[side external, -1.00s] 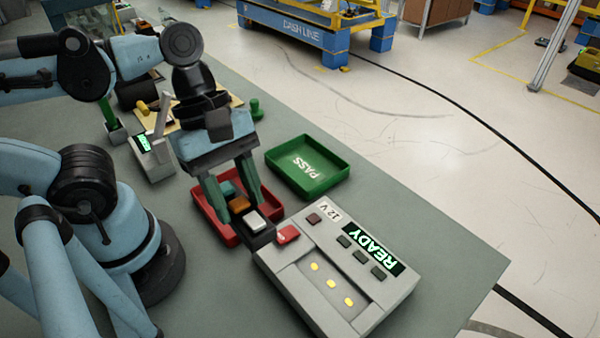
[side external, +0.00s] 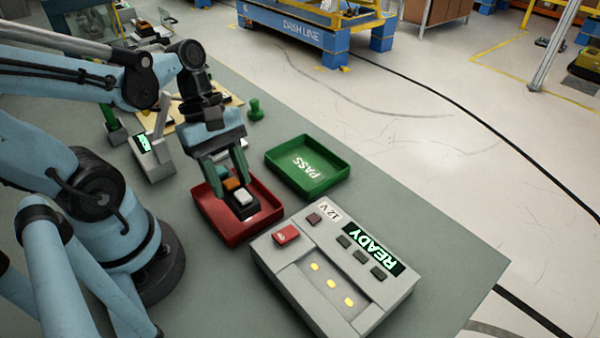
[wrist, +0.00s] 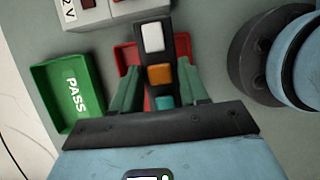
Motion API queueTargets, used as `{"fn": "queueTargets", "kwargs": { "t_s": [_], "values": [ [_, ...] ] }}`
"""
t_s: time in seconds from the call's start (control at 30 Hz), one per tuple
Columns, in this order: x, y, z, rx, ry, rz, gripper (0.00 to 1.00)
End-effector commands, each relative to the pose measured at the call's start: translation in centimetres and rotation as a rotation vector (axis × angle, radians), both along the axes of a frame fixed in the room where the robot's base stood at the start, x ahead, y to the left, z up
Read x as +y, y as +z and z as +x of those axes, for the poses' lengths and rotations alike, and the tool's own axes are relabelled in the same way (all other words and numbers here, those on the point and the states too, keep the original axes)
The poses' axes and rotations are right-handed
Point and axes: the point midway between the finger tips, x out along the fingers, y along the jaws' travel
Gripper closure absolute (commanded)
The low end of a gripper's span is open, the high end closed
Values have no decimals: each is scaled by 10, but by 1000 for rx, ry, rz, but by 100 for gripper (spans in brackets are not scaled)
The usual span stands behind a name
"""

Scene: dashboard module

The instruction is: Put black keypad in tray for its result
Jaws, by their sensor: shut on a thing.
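The black keypad (side external: 242,209) has white, orange and teal buttons in a row. My gripper (side external: 230,177) is shut on it, with green fingers on either side. The keypad is over or inside the red tray (side external: 266,219); I cannot tell whether it touches the tray floor. In the wrist view the keypad (wrist: 158,60) lies lengthwise between the fingers, and the red tray (wrist: 127,57) shows partly behind it. The green tray (side external: 335,177) marked PASS is empty, to the right of the red tray. It also shows in the wrist view (wrist: 55,88).
A grey test box (side external: 290,277) with a READY display, a 12V label, a red button and three lit yellow lights stands in front of the trays. A lever device (side external: 153,160) and a green knob (side external: 255,109) stand behind. Bare table lies right of the PASS tray.

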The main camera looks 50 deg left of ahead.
Motion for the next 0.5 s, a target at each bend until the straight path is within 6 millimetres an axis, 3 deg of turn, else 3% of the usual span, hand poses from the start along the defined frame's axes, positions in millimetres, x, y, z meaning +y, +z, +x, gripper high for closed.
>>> {"fn": "queueTargets", "kwargs": {
  "t_s": [0.3, 0.5],
  "values": [
    [27, -17, 13, 1, 2, 1, 90],
    [33, -22, 15, 1, 1, 0, 90]
  ]
}}
